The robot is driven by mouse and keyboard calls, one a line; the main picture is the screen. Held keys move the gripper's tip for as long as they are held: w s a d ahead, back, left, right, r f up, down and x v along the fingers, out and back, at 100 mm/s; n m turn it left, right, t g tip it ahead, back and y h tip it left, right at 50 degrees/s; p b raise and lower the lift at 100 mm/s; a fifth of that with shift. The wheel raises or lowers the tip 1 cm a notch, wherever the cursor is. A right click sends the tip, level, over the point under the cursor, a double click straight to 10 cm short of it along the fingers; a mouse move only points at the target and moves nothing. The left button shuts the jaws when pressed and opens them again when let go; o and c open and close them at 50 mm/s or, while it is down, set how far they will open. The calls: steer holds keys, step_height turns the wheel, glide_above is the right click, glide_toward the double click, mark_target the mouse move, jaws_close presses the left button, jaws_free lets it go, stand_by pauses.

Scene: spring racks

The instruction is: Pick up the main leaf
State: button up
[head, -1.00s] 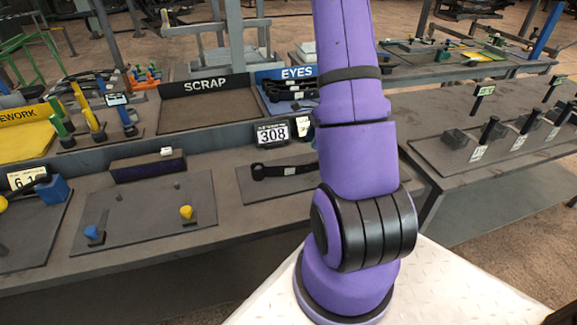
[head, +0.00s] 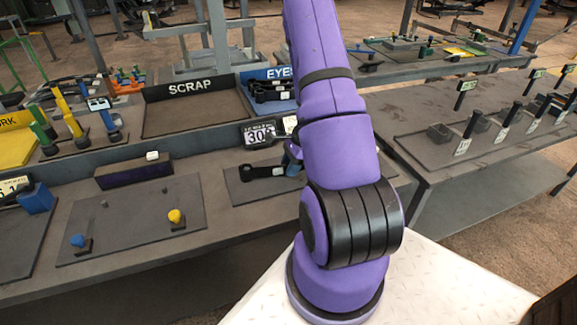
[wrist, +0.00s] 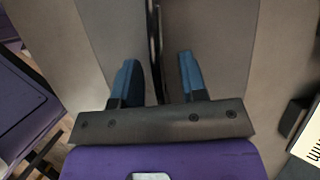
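The main leaf, a long dark bar with a rolled eye at its left end, lies on a grey plate beside the number sign in the head view (head: 262,172). My arm hides its right part. In the wrist view the dark strip of the leaf (wrist: 154,35) runs lengthwise between the fingers. My gripper (wrist: 157,78) has two blue fingers standing wide apart, one on each side of the strip, with gaps to it. In the head view a bit of blue finger shows at the leaf beside my arm. I cannot tell how far above the leaf the fingertips are.
The sign reading 308 (head: 262,133) stands just behind the leaf's plate (head: 238,188). A SCRAP tray (head: 195,112) and an EYES bin (head: 268,78) with dark parts are farther back. A plate with blue and yellow knobs (head: 130,220) lies to the left.

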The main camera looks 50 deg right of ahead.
jaws_close()
steer(key=shift+r, duration=0.1)
